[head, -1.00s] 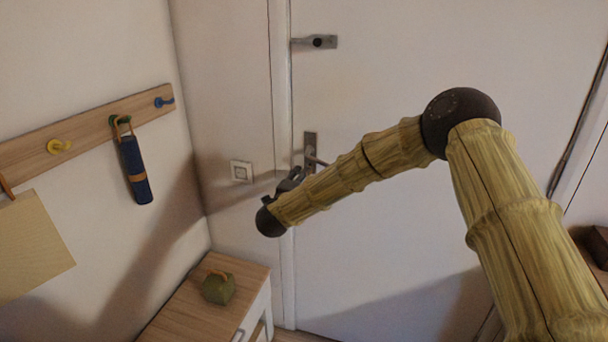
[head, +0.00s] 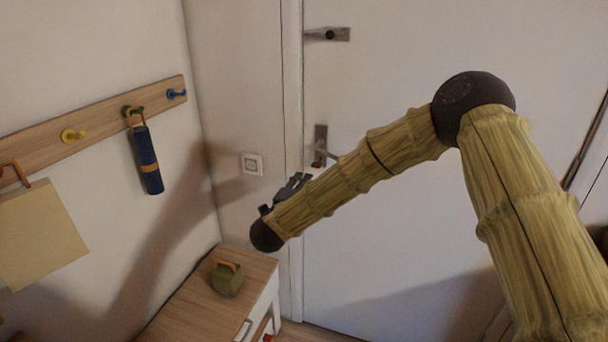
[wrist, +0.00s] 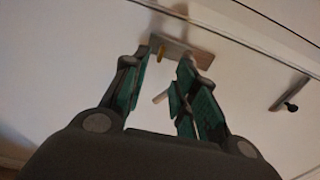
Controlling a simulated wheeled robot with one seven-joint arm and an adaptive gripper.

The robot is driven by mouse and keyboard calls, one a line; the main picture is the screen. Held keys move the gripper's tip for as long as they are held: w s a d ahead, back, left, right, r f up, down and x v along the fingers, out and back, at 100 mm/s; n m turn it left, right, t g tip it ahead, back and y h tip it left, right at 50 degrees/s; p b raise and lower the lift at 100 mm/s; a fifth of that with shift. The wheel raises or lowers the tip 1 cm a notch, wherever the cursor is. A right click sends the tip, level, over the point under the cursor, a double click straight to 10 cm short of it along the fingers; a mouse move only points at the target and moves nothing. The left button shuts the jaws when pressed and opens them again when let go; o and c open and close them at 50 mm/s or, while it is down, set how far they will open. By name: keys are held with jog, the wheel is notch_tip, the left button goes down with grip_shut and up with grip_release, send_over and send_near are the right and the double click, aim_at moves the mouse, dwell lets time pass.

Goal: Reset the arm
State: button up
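My arm reaches from the right toward the door in the head view, with its elbow bent high. My gripper (head: 291,187) is at the end of the arm, mostly hidden behind the wrist, in front of the door frame. In the wrist view my gripper (wrist: 160,78) has its two fingers apart with nothing between them. Beyond the fingertips is the door handle plate (wrist: 184,52), which is apart from them as far as I can tell. The door handle (head: 322,146) also shows in the head view, right of and above my gripper.
A hook rail (head: 97,117) on the left wall holds a blue umbrella (head: 147,160) and a tan bag (head: 38,236). A light switch (head: 252,164) is beside the door frame.

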jog(key=s+d+f+n+g+y, duration=0.2)
jog(key=s+d+f+n, duration=0.15)
jog(key=s+f, duration=0.5)
jog(key=s+d+f+n+g+y+p, duration=0.1)
jog(key=s+d+f+n+g+y, duration=0.3)
jog(key=f, duration=0.8)
jog(key=s+d+f+n+g, duration=0.1)
jog(key=s+d+f+n, duration=0.1)
jog(key=s+f+n, duration=0.55)
jog(key=s+d+f+n+g, duration=0.2)
jog(key=s+d, duration=0.3)
jog(key=s, duration=0.7)
jog(key=s+d+f+n+g, duration=0.2)
jog(key=s+d+f+g, duration=0.2)
jog(key=s, duration=0.8)
jog(key=s+d+f+n+g+p, duration=0.1)
jog(key=s+d+f+g, duration=0.3)
jog(key=s+d, duration=0.4)
jog(key=s+f, duration=0.1)
jog(key=s, duration=0.3)
jog(key=shift+s+n, duration=0.15)
jog(key=shift+n, duration=0.25)
jog(key=shift+d, duration=0.1)
